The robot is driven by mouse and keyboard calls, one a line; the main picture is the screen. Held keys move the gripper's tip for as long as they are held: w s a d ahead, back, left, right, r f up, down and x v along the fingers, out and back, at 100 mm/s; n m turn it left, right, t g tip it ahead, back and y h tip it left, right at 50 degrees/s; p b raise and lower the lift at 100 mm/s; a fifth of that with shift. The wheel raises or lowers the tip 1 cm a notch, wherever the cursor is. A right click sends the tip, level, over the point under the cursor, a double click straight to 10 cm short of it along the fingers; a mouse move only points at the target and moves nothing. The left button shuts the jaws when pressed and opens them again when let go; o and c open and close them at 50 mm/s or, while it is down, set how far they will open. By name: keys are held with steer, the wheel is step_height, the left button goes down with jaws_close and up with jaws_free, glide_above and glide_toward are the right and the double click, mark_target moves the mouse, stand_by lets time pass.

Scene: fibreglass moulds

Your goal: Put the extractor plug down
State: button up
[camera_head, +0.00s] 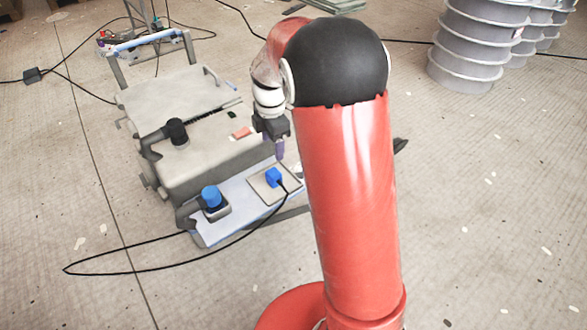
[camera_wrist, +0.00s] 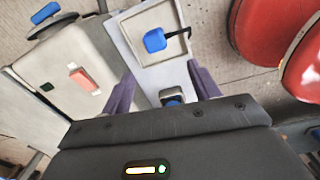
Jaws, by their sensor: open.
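The blue extractor plug (camera_head: 273,176) lies on a thin square grey plate (camera_head: 260,190) on the pale shelf (camera_head: 235,208) at the machine's front, its black cable trailing off. In the wrist view the plug (camera_wrist: 154,40) sits on the plate (camera_wrist: 142,15), beyond my fingertips and clear of them. My gripper (camera_head: 279,150) has purple fingers pointing down above the shelf near the plug. In the wrist view my gripper (camera_wrist: 161,78) is open, with nothing held between its fingers. My arm hides part of the machine's right side.
A blue-topped socket (camera_head: 211,197) stands on the shelf's left. The cable (camera_head: 130,272) loops over the floor. Grey ribbed cylinders (camera_head: 468,45) stand at the back right.

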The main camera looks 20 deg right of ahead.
steer(key=s+r+m+t, duration=0.3)
steer(key=s+r+m, duration=0.6)
steer(key=s+r, duration=0.35)
steer(key=s+m+t, duration=0.2)
steer(key=s+m, duration=0.9)
steer(key=s, duration=0.3)
steer(key=shift+s+r, duration=0.35)
steer(key=shift+s, duration=0.05)
steer(key=shift+c, duration=0.2)
